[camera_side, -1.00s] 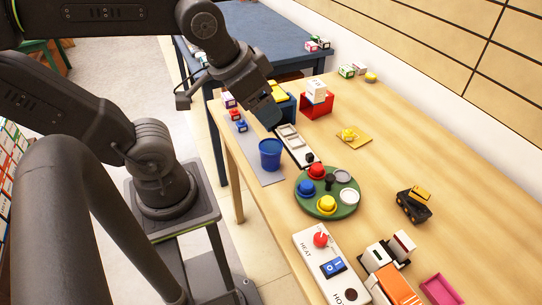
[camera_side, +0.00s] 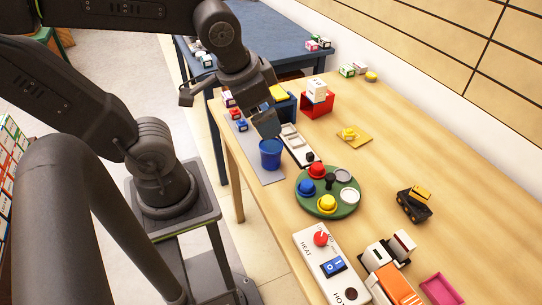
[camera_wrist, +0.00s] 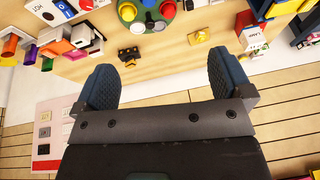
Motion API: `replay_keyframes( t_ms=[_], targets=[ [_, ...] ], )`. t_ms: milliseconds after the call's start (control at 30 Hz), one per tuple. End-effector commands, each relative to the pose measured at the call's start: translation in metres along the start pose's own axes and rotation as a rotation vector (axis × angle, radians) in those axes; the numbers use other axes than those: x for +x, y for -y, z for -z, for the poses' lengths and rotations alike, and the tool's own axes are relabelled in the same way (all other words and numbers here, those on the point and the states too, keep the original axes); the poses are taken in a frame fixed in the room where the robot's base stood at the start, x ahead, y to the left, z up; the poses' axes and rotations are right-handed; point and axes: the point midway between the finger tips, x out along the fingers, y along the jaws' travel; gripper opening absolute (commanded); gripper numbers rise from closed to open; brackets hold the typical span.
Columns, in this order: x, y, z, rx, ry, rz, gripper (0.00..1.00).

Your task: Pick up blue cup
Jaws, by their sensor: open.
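The blue cup (camera_side: 270,154) stands upright on a grey mat (camera_side: 262,174) near the table's near left edge in the side view. My gripper (camera_side: 266,125) hangs just above the cup's rim, tilted, with a small apparent gap between them. In the wrist view my gripper (camera_wrist: 166,80) shows its two dark blue fingers spread wide with nothing between them. I cannot make out the cup in the wrist view.
A green round tray (camera_side: 342,209) with coloured knobs stands right of the cup. A white tray (camera_side: 298,150) lies close beside it. Red (camera_side: 318,106) and blue (camera_side: 287,108) boxes stand behind.

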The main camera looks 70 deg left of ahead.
Motion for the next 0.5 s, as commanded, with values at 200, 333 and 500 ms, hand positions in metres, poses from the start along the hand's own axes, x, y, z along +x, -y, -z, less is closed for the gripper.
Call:
replay_keyframes(
  t_ms=[200,333,500],
  targets=[
    [0.051,0.018,-0.024,0.311,0.380,0.171,0.97],
    [0.074,0.034,-0.034,0.518,0.591,0.291,0.97],
    [0.099,0.055,-0.038,0.805,0.840,0.463,0.97]
  ],
)
